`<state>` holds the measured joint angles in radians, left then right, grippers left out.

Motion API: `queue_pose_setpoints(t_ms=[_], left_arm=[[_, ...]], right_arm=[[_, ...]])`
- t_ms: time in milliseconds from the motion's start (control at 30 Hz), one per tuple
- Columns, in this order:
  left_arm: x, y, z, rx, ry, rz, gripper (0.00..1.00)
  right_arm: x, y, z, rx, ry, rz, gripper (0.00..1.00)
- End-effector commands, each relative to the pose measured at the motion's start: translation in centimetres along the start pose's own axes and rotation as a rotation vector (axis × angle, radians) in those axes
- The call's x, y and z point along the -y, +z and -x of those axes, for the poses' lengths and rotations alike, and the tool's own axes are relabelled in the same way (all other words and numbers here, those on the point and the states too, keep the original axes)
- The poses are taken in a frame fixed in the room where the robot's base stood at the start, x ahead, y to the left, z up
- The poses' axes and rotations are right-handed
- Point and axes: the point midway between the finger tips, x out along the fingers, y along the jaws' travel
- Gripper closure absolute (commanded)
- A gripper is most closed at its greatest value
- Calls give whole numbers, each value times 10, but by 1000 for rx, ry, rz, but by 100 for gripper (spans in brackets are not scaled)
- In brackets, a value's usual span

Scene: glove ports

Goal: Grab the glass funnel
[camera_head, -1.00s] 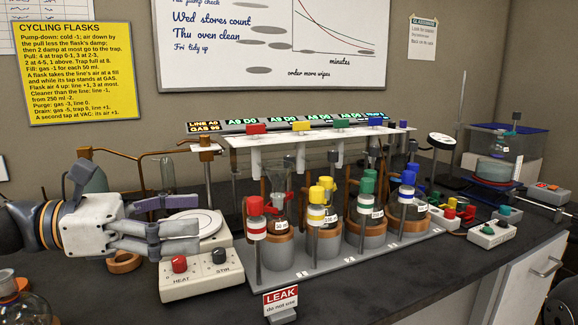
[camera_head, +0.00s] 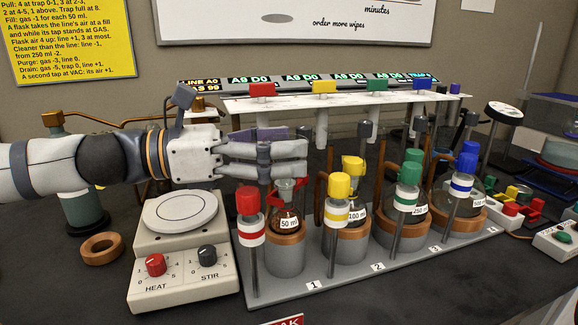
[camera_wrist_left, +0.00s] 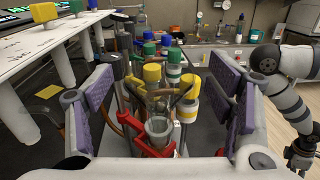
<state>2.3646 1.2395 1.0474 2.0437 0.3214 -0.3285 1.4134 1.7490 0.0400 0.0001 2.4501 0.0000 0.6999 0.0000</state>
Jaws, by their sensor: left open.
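A clear glass piece with an open round rim, which looks like the funnel (camera_wrist_left: 158,127), stands upright in the left wrist view beside a red clamp. My left gripper (camera_head: 302,158) is open and empty, just above this glass, pointing right. In the left wrist view its purple-padded fingers (camera_wrist_left: 162,105) stand either side of the glass, apart from it. My right gripper (camera_wrist_left: 303,155) shows small and cut off at the right edge.
Posts with red, yellow (camera_head: 339,187), green and blue caps stand before a row of flasks on a grey base (camera_head: 375,270). A white shelf (camera_head: 345,98) with coloured taps runs close behind the gripper. A hotplate stirrer (camera_head: 182,222) stands below my left wrist.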

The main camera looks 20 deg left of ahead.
Motion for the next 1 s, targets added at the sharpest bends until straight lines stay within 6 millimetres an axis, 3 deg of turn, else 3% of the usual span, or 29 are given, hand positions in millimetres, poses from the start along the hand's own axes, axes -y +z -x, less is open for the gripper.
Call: queue_pose_setpoints(t_ms=[267,500,600,833,1000], left_arm=[[1,2,-7,3,0,-2,25],[1,2,-7,3,0,-2,77],[1,2,-7,3,0,-2,81],[1,6,-7,3,-1,-4,81],[3,35,-6,9,0,-17,81]], right_arm=[[0,1,-3,8,0,0,38],[0,1,-3,7,0,0,38],[0,1,-3,7,0,0,38],[0,0,-1,2,0,0,38],[0,-9,13,-43,-2,1,38]])
